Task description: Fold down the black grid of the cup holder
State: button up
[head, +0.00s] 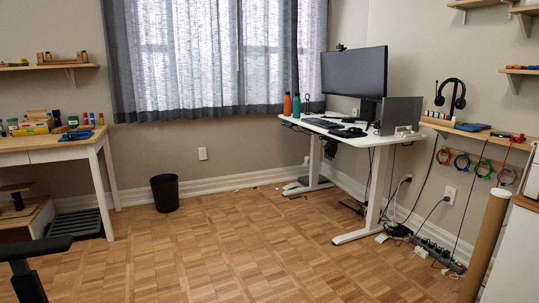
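The white standing desk (345,133) is across the room at the right, well away from my camera. I cannot make out the cup holder or its black grid for certain at this distance. A small dark part (292,126) shows at the desk's left front edge, and a black item (330,148) hangs under the desktop; I cannot tell whether either is the cup holder. An orange bottle (287,104) and a teal bottle (296,105) stand upright at the desk's far left end. My gripper is not in view.
Parquet floor (225,245) is open between me and the desk. A black bin (165,192) stands by the back wall. A wooden workbench (50,150) is at left, with a dark T-shaped object (30,265) nearer. Cables and a power strip (440,253) lie right of the desk.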

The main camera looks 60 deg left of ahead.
aim_at(327, 152)
jog(key=u, duration=1.8)
jog(key=i, duration=1.65)
jog(key=z, duration=0.75)
jog(key=i, duration=1.2)
jog(key=u, duration=0.55)
jog(key=i, duration=0.5)
jog(key=u, duration=0.6)
